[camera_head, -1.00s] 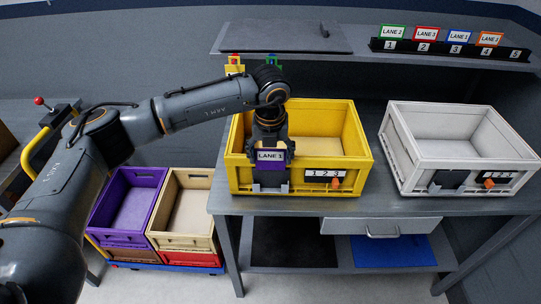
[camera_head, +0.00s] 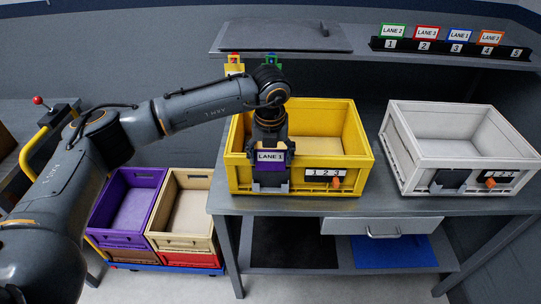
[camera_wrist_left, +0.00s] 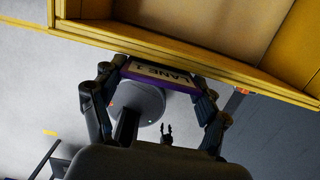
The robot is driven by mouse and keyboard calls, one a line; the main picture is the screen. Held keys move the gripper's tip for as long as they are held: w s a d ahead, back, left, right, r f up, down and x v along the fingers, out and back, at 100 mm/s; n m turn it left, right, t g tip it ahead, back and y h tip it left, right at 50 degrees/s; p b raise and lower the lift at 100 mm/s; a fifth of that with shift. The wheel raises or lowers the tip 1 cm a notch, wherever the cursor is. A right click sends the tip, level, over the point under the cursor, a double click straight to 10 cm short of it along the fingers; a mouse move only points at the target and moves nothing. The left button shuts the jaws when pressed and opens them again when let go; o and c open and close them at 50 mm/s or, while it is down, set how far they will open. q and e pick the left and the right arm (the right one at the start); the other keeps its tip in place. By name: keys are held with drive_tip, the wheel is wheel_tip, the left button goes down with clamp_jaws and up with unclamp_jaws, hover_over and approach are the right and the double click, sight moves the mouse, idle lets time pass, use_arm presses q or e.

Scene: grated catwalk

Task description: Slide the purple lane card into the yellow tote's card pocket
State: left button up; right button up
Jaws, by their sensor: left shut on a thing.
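My left gripper (camera_head: 270,143) is shut on the purple lane card (camera_head: 271,165), whose white label reads LANE 1. It holds the card upright at the front wall of the yellow tote (camera_head: 345,185), left of the tote's 1 2 3 label. The dark card pocket sits right behind and below the card, mostly covered by it; I cannot tell whether the lower edge is inside. In the left wrist view the card (camera_wrist_left: 160,75) spans between the two fingers, close to the tote's rim (camera_wrist_left: 200,50).
A white tote (camera_head: 440,180) stands on the bench to the right. A shelf above holds a numbered rack (camera_head: 450,50) with several lane cards. Purple (camera_head: 125,205) and beige (camera_head: 185,208) totes are stacked low at left. Bench between the two large totes is clear.

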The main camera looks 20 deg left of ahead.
use_arm(q)
drive_tip(key=shift+f+b, duration=3.15)
drive_tip(key=shift+f, duration=0.85)
drive_tip(key=o, duration=1.1)
drive_tip(key=shift+r, duration=0.2)
drive_tip(key=shift+r+p, duration=1.95)
drive_tip(key=shift+r, duration=1.95)
